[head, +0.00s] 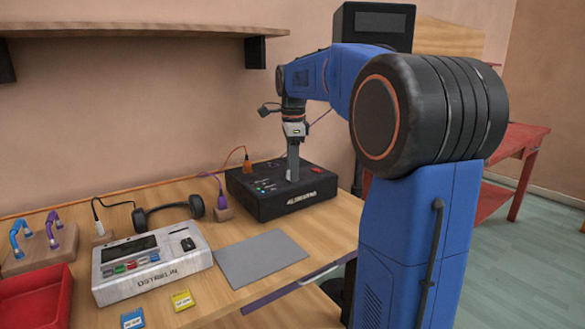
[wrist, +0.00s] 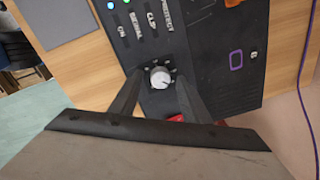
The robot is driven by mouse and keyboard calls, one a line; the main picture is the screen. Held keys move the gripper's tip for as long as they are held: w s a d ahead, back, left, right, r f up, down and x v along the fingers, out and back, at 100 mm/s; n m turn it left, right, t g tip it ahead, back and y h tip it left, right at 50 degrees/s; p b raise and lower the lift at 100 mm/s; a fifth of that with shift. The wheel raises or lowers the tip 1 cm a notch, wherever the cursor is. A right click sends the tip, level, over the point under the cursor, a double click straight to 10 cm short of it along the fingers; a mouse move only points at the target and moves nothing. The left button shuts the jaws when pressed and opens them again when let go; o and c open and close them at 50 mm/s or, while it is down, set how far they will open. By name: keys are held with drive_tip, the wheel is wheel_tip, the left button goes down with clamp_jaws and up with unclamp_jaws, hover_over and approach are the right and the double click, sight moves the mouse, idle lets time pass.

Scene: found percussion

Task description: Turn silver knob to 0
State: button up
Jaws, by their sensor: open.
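The silver knob (wrist: 160,77) sits on the top panel of the black box (wrist: 205,45) in the wrist view. It is round, with small marks around it that are too blurred to read. My gripper (wrist: 158,85) is open, with one finger on each side of the knob. I cannot tell whether the fingers touch it. In the head view my gripper (head: 293,172) points straight down at the black box (head: 300,205), and it hides the knob there.
A grey device (head: 150,265), headphones (head: 168,212) and a grey mat (head: 262,258) lie on the wooden table. A red tray (head: 35,300) is at the left. Coloured cables run beside the box, and a shelf (head: 140,30) hangs above.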

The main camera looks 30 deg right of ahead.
drive_tip(key=c, duration=1)
drive_tip(key=shift+c, duration=0.2)
